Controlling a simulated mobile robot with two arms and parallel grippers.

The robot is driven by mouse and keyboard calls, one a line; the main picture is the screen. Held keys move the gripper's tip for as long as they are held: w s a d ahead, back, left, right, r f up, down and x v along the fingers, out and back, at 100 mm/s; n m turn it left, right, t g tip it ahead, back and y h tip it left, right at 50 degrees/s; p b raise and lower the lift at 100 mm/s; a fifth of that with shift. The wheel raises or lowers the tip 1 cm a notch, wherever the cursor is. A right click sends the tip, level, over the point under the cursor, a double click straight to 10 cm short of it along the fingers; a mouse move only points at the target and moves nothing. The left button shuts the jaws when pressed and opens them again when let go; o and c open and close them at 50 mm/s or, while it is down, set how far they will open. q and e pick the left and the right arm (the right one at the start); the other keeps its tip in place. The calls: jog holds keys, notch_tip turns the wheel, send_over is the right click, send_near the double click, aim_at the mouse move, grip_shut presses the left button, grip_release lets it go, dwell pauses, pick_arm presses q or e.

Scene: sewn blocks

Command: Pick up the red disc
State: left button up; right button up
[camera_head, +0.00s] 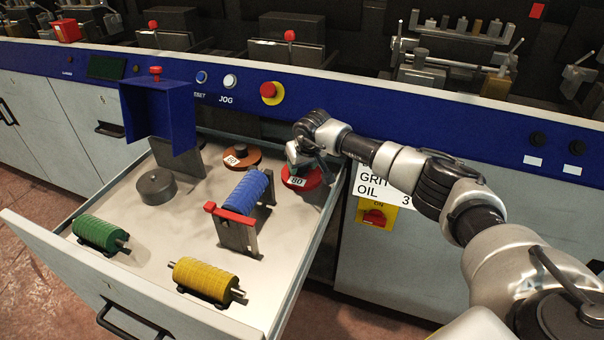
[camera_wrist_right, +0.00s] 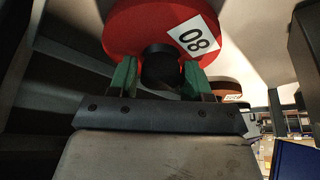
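The red disc (camera_head: 302,178) with a white "80" label lies at the back right of the open drawer. It fills the top of the right wrist view (camera_wrist_right: 125,35), where its dark central knob (camera_wrist_right: 160,68) points towards me. My right gripper (camera_head: 303,156) is over the disc. In the wrist view its green fingers (camera_wrist_right: 160,80) stand on either side of the knob, with narrow gaps showing, so it looks open around it. In the head view the wrist hides part of the disc. My left gripper is not in view.
The drawer (camera_head: 150,235) also holds an orange-brown disc (camera_head: 242,158), a grey cylinder (camera_head: 156,188), and blue (camera_head: 248,192), green (camera_head: 100,232) and yellow (camera_head: 205,278) disc stacks. The drawer's right wall and the blue panel (camera_head: 330,105) are close to my arm.

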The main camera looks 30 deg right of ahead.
jog(key=c, duration=0.7)
jog(key=shift+o, duration=0.2)
jog(key=shift+r, duration=0.1)
